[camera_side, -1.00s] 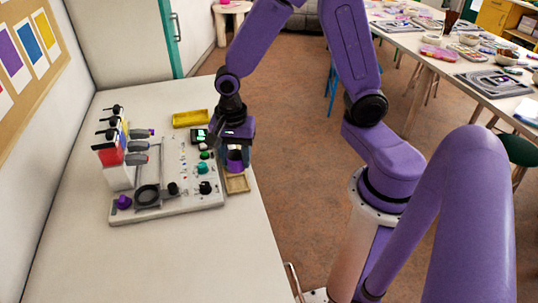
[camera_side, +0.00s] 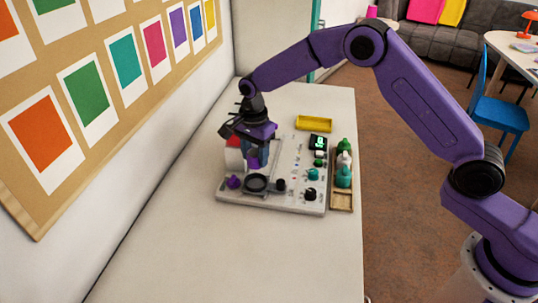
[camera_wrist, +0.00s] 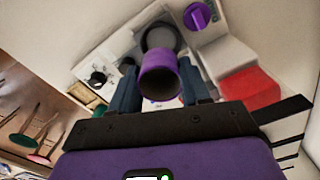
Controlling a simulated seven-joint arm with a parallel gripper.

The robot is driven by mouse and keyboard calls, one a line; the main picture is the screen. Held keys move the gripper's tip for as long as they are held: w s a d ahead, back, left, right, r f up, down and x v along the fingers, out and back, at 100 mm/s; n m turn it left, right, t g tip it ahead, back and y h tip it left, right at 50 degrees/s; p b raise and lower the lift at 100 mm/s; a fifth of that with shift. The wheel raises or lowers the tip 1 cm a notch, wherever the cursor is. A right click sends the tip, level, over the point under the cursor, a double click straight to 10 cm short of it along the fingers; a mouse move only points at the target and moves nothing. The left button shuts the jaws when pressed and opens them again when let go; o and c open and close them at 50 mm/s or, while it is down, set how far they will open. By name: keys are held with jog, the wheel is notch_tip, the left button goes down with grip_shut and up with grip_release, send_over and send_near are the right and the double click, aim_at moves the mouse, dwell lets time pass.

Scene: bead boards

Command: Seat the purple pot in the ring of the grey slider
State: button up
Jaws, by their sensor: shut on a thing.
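My gripper (camera_side: 257,158) is shut on the purple pot (camera_side: 253,163) and holds it over the left part of the board. In the wrist view the pot (camera_wrist: 158,76) is between the two dark fingers (camera_wrist: 160,88), its open mouth toward the camera. The dark ring of the grey slider (camera_side: 257,183) lies on the board just in front of the pot in the side view. In the wrist view the ring (camera_wrist: 163,36) shows beyond the pot, partly covered by it. The pot appears raised and apart from the ring; the exact gap is hard to tell.
The purple knob (camera_side: 234,182) is left of the ring, and a black knob (camera_side: 281,185) is right of it. A red-and-white block (camera_wrist: 250,88) stands close beside my gripper.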

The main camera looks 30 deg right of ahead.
jog(key=shift+w+f, duration=0.1)
jog(key=shift+f, duration=2.7)
jog(key=shift+f, duration=0.95)
dwell(0.3)
jog(key=o, duration=1.1)
jog(key=shift+c, duration=1.3)
jog(key=shift+o, duration=0.8)
jog(key=shift+r, duration=3.55)
